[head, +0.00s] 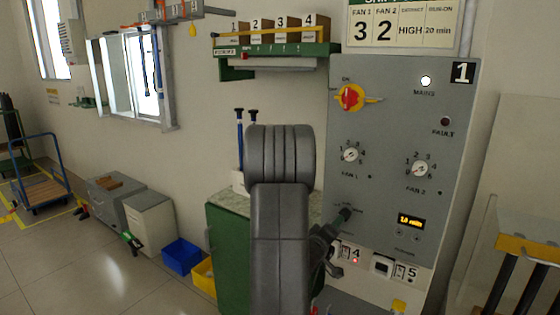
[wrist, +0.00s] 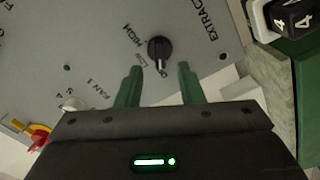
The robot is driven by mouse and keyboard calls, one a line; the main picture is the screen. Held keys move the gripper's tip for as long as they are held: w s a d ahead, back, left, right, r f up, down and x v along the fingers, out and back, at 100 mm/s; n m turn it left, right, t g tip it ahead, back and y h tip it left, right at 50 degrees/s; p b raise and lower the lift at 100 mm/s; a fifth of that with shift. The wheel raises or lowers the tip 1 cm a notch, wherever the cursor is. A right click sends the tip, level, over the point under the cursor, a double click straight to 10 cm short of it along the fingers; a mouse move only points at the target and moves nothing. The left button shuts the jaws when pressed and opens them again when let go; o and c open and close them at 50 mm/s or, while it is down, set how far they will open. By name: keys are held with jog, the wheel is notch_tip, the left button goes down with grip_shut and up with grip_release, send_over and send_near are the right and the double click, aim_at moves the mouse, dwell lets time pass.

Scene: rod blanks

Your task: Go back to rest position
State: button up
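My gripper (wrist: 159,82) shows in the wrist view as two green fingers, spread apart with nothing between them. In the head view my gripper (head: 345,214) is at the panel's (head: 385,125) lower left, mostly behind my arm. I cannot tell the exact gap between fingertips and panel.
The panel carries a red switch (head: 350,97), a FAN 1 knob (head: 350,155), a FAN 2 knob (head: 419,168) and a lit display (head: 411,222). Rocker switches (head: 382,267) sit below. A shelf (head: 278,50) with numbered boxes hangs left. Open floor lies further left.

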jog(key=b+v, duration=0.1)
jog(key=v, duration=0.8)
jog(key=w+d+m+b, duration=0.6)
jog(key=w+m, duration=0.5)
jog(key=m, duration=1)
jog(key=shift+d+m, duration=0.4)
jog(key=shift+d, duration=0.35)
jog(key=shift+r, duration=0.15)
